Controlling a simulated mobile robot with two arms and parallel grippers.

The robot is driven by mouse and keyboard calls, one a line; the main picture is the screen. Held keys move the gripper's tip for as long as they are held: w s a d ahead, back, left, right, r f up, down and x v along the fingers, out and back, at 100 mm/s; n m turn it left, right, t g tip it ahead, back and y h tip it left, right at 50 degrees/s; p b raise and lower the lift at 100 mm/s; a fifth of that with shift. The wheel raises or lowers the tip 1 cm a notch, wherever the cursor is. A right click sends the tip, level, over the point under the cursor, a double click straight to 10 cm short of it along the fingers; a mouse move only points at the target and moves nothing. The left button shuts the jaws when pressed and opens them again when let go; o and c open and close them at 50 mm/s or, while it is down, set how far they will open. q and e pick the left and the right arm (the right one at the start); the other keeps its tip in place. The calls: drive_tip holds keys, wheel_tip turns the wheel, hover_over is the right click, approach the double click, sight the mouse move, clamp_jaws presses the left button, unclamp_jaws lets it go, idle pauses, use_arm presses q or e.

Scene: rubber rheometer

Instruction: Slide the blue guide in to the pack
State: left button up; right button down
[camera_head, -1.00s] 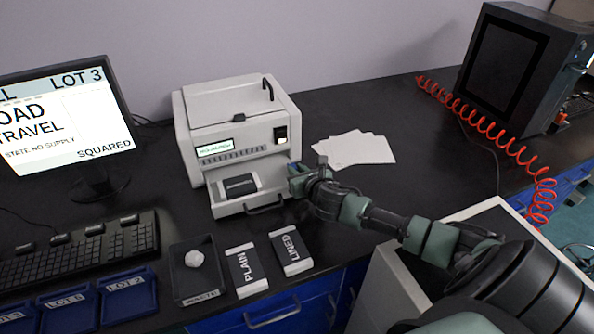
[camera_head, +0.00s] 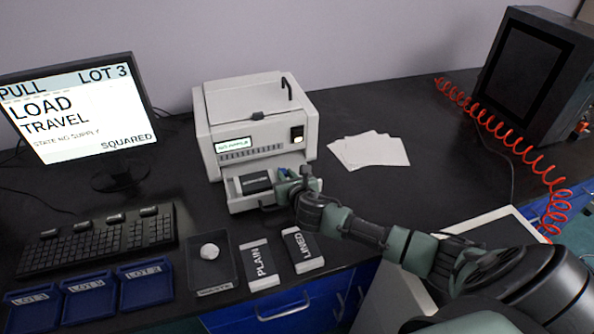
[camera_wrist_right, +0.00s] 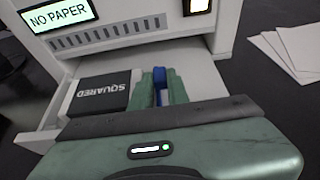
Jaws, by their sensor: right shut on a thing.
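The machine (camera_head: 255,125) has its drawer (camera_head: 244,203) pulled out at the front. A dark pack marked SQUARED (camera_head: 255,182) lies in the drawer; it also shows in the right wrist view (camera_wrist_right: 104,92). The blue guide (camera_wrist_right: 160,78) stands to the right of the pack, between the fingers of my right gripper (camera_wrist_right: 160,88). The right gripper (camera_head: 286,180) is shut on the guide inside the drawer. The guide's lower part is hidden, and whether it touches the pack is hard to tell. My left gripper is not in view.
Packs marked PLAIN (camera_head: 260,265) and LINED (camera_head: 303,249) lie before the drawer. A dark tray (camera_head: 213,277) holds a crumpled white ball (camera_head: 209,251). Loose white sheets (camera_head: 370,150) lie right of the machine. A monitor (camera_head: 80,110), keyboard and blue trays (camera_head: 146,285) are at left.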

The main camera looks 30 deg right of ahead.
drive_tip(key=c, duration=1.4)
unclamp_jaws()
drive_tip(key=shift+o, duration=0.2)
drive_tip(key=shift+v, duration=3.95)
